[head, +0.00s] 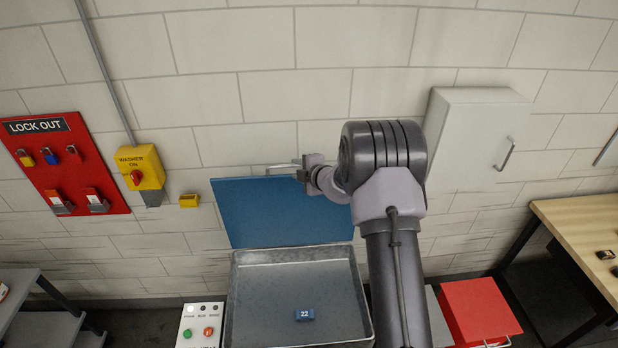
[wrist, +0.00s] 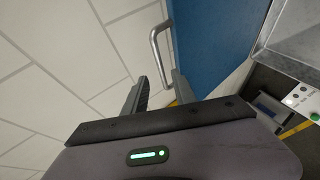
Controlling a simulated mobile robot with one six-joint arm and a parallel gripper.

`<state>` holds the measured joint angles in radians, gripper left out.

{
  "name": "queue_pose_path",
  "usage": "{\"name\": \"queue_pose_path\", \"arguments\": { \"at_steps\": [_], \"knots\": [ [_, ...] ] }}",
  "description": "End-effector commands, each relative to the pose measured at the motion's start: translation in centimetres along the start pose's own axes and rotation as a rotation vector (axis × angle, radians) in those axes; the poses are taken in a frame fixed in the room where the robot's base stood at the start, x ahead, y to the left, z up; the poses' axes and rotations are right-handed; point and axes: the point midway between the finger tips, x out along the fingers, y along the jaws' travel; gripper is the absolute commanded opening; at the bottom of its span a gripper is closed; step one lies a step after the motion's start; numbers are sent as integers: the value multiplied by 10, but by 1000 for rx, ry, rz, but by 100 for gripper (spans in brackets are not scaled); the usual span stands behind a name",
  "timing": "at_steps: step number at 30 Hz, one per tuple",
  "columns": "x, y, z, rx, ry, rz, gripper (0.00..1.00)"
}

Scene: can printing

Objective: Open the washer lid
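The blue washer lid (head: 275,212) stands raised at the back of the grey metal washer tub (head: 237,300), so the tub is open from above. A metal bar handle (head: 283,166) is at the lid's top edge; it also shows in the wrist view (wrist: 155,48) beside the blue panel (wrist: 206,45). My gripper (head: 305,172) is at the lid's top edge by the handle. In the wrist view its two fingers (wrist: 158,85) are apart, with the handle's lower end near the gap between them. I cannot tell whether they touch it.
The wall holds a red lockout board (head: 95,175), a yellow washer switch (head: 140,167) and a white cabinet (head: 475,140). A wooden table (head: 580,225) stands right.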

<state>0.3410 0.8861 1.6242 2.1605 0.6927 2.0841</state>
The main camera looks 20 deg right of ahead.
Motion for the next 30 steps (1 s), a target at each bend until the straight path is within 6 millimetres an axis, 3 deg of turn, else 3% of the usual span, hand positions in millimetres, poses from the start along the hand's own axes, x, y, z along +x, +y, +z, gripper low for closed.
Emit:
{"name": "queue_pose_path", "arguments": {
  "at_steps": [6, 10, 26, 29, 30],
  "knots": [
    [-64, -1, 1, 1, -2, 2, 33],
    [-85, 0, 1, 1, -1, 2, 33],
    [-92, -1, -1, -8, 3, 1, 33],
    [-91, -13, -26, -193, 66, 4, 33],
    [-93, -24, -49, -359, 120, 11, 33]
  ]
}}
